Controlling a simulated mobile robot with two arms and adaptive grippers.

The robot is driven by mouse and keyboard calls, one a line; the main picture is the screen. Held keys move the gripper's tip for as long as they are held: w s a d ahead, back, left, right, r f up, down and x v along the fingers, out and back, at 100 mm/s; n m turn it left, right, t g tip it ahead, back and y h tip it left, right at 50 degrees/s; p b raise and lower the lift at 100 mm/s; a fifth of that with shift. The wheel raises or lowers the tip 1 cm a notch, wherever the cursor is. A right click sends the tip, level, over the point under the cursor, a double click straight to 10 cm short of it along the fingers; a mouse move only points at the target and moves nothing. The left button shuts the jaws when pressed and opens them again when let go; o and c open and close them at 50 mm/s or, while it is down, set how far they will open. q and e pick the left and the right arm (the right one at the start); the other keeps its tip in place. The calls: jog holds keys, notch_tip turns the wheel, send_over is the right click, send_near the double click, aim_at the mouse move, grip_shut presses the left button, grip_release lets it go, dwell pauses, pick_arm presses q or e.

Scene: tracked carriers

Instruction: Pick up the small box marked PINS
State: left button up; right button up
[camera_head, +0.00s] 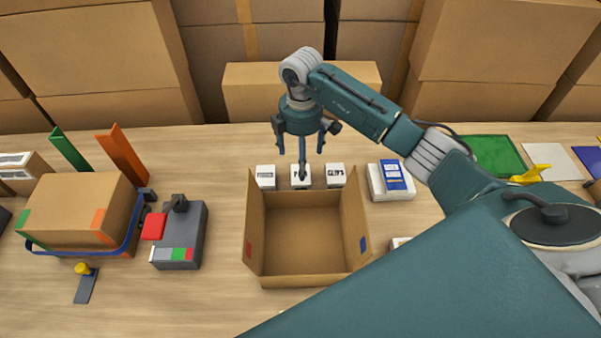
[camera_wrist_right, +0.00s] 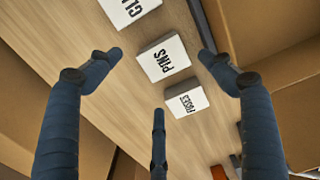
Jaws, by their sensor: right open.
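The small white box marked PINS (camera_wrist_right: 164,59) lies in the middle of a row of three white boxes, between my right gripper's fingers in the wrist view. In the head view the PINS box (camera_head: 295,182) stands just behind the open carton, partly hidden by a finger. My right gripper (camera_head: 302,160) hangs above it with its three fingers spread, pointing down. In the wrist view the right gripper (camera_wrist_right: 161,75) is open and empty, and the fingers look apart from the box. My left gripper is not in view.
A box marked FUSES (camera_wrist_right: 187,100) and one marked CLIPS (camera_wrist_right: 128,8) flank PINS closely. The open, empty carton (camera_head: 250,238) stands in front. A white box with a blue label (camera_head: 396,178) is to the right. Large cartons (camera_head: 300,95) line the back.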

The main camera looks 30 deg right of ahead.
jog(key=shift+f, duration=0.75)
jog(key=shift+s+f+p, duration=0.1)
jog(key=shift+f+p, duration=0.25)
jog(key=shift+p, duration=0.05)
jog(key=f, duration=0.2)
jog(key=f+p, duration=0.1)
jog(key=shift+s+a+f+p, duration=0.2)
jog(key=shift+f+p, duration=0.1)
jog(key=shift+f, duration=0.55)
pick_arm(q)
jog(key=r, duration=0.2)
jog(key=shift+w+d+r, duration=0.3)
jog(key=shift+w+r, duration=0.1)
pick_arm(e)
jog(key=c, duration=1.5)
